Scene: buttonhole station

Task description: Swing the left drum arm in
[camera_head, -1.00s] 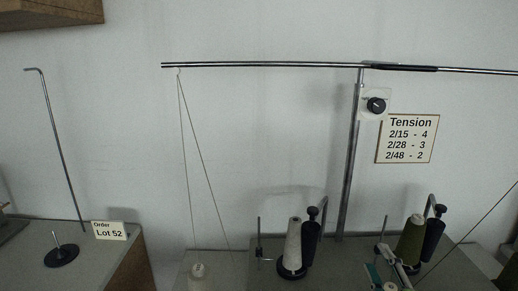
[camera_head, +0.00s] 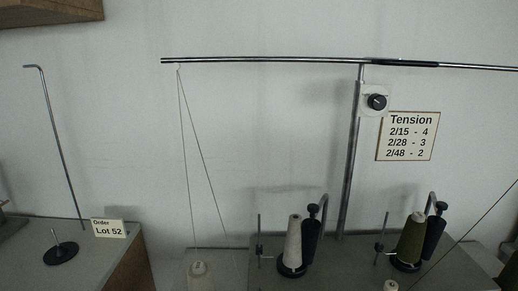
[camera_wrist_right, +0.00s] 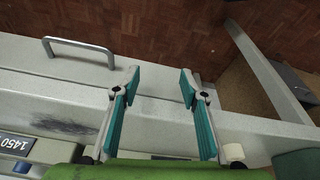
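The left drum arm (camera_head: 311,236) is a dark, slightly tilted cylinder with a black knob on top and a bent metal rod behind it. It stands just right of the white cone (camera_head: 294,240) in the head view; I cannot tell whether they touch. A similar dark drum (camera_head: 433,238) stands right of the olive cone (camera_head: 411,240). My right gripper (camera_wrist_right: 160,88) is open and empty in the right wrist view, over a pale machine edge. It does not show in the head view now. My left gripper is in neither view.
A metal post (camera_head: 350,170) carries a long horizontal thread bar (camera_head: 260,60) and a tension dial (camera_head: 377,102). Thin threads hang at left. In the right wrist view are a metal handle (camera_wrist_right: 78,50), parquet floor (camera_wrist_right: 130,25) and a number label (camera_wrist_right: 15,144).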

